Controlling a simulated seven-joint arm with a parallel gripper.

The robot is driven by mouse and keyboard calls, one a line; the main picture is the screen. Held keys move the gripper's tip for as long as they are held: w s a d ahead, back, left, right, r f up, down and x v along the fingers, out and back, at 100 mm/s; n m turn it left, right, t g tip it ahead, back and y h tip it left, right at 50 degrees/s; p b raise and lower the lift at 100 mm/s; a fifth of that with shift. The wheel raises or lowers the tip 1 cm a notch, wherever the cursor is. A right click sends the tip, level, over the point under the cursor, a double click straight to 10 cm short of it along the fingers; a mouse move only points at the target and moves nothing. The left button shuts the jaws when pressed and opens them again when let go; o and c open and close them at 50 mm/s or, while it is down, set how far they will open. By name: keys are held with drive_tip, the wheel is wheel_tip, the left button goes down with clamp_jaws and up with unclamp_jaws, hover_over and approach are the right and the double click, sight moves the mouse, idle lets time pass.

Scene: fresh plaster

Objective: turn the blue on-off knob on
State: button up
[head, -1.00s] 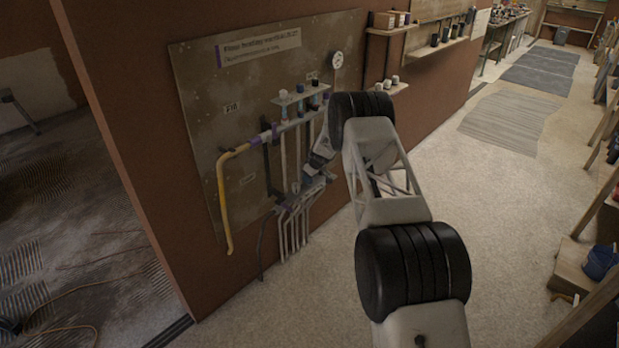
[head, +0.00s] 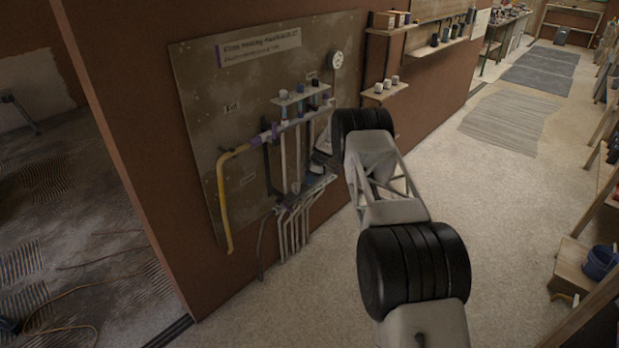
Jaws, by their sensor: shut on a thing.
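A heating manifold (head: 268,133) with pipes is mounted on a grey-brown wall board. My gripper (head: 314,174) is small in the view and partly hidden behind my own arm. It reaches the right part of the lower bar of the manifold, among the small fittings there. It is shut on the blue knob, which is mostly hidden by the fingers. The knob's exact angle cannot be made out. Caps in white, purple and dark blue (head: 315,84) stand on the upper rail, above my gripper.
A round gauge (head: 337,60) sits at the board's upper right. A yellow pipe (head: 221,200) bends down at the left, and white pipes (head: 291,232) run down below. A small wooden shelf (head: 385,91) with cups is to the right.

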idle(0.4)
drive_tip(key=o, duration=0.6)
drive_tip(key=shift+o, duration=0.2)
drive_tip(key=v, duration=0.7)
drive_tip(key=shift+r, duration=0.4)
drive_tip(key=shift+d, duration=0.15)
